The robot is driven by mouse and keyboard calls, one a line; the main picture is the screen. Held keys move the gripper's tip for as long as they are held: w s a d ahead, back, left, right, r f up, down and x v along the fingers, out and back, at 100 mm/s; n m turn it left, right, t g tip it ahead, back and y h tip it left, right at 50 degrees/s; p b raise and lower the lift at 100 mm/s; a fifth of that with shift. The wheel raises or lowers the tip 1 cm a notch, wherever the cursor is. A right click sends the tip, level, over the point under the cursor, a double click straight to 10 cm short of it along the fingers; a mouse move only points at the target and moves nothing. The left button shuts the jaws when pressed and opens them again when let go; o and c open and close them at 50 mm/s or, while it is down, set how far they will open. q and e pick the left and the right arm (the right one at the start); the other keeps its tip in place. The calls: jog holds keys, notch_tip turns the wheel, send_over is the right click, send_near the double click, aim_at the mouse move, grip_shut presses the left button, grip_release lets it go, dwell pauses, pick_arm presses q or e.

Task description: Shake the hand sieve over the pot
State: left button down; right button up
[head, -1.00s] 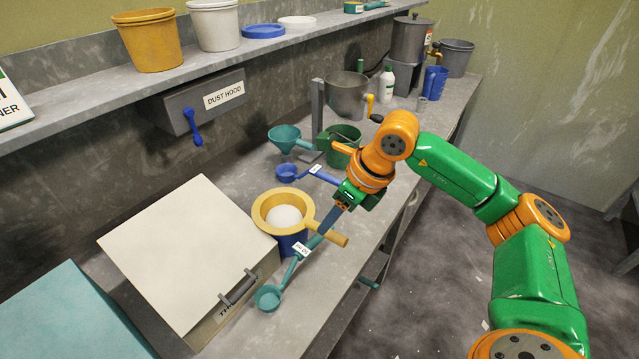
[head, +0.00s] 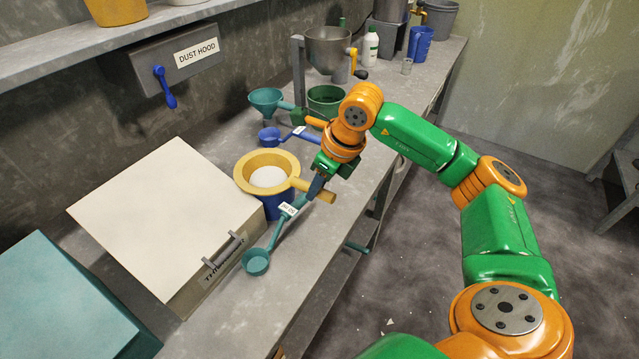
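The yellow hand sieve (head: 246,178) sits on top of the blue pot (head: 275,206) on the bench, with white powder (head: 268,177) inside its ring. Its yellow handle (head: 325,195) points right toward the bench's front edge. My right gripper (head: 315,188) is low beside the sieve handle, fingers pointing down and left. A teal scoop (head: 256,262) with a white label lies slanted in front of the pot, and its handle end meets my fingertips. Whether the fingers grip it is hidden. My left gripper is out of view.
A cream-topped box (head: 160,215) stands close left of the pot, and a teal box (head: 60,300) further left. Behind are a blue scoop (head: 270,137), a teal funnel (head: 265,98) and a green pail (head: 326,99). Bare bench shows right of the teal scoop.

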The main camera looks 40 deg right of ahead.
grip_shut()
jog(key=shift+w+r, duration=0.15)
jog(key=shift+r, duration=0.05)
jog(key=shift+r+p, duration=2.15)
jog(key=shift+r, duration=0.1)
